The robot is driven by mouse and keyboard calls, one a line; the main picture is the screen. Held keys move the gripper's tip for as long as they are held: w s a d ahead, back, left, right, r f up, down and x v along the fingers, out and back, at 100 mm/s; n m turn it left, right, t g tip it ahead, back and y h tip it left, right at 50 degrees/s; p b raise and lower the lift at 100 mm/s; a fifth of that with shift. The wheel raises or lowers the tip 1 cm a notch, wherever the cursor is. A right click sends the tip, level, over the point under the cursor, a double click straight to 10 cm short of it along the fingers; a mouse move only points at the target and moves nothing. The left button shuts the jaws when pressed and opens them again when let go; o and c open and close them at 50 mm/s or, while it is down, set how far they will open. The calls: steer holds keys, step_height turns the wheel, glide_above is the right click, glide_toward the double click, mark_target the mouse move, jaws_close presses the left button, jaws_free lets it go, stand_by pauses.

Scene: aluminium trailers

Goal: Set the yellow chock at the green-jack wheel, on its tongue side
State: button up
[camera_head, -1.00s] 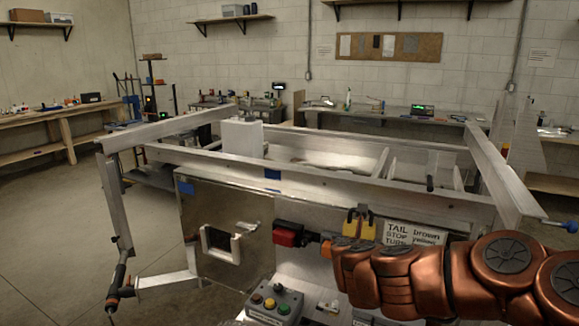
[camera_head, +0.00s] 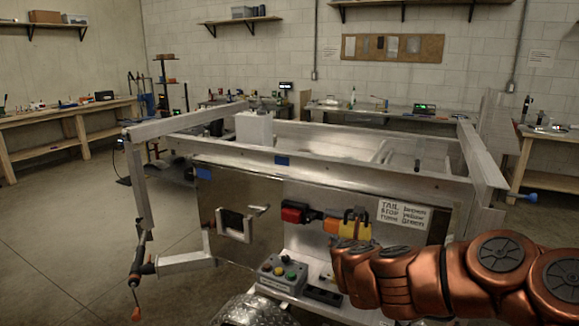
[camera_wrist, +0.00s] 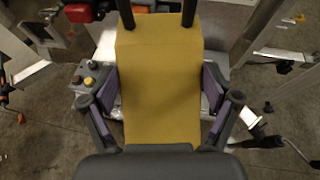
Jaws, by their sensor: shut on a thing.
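My gripper (camera_wrist: 160,104) is shut on the yellow chock (camera_wrist: 158,75), with purple-lined fingers on both of its sides. Two dark posts stand at the chock's far end in the wrist view. In the head view a yellow piece with black loops (camera_head: 355,229) shows just above the end of my copper arm, in front of the trailer panel; it looks like the held chock. My fingers are hidden there. The aluminium trailer frame (camera_head: 330,168) fills the middle. I cannot make out a green jack or its wheel.
A red block (camera_head: 294,213) and an orange part (camera_head: 331,225) are by the panel. A button box (camera_head: 283,273) is below. A post with an orange-tipped crank (camera_head: 137,270) stands at left. A blue-tipped handle (camera_head: 531,197) sticks out right. Floor at left is clear.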

steer(key=w+d+f, duration=0.2)
steer(key=d, duration=0.1)
steer(key=shift+f, duration=0.4)
step_height(320, 180, down, 10)
steer(key=a+n+y, duration=0.1)
steer(key=n+y, duration=0.2)
steer(key=shift+r, duration=0.1)
stand_by(0.9)
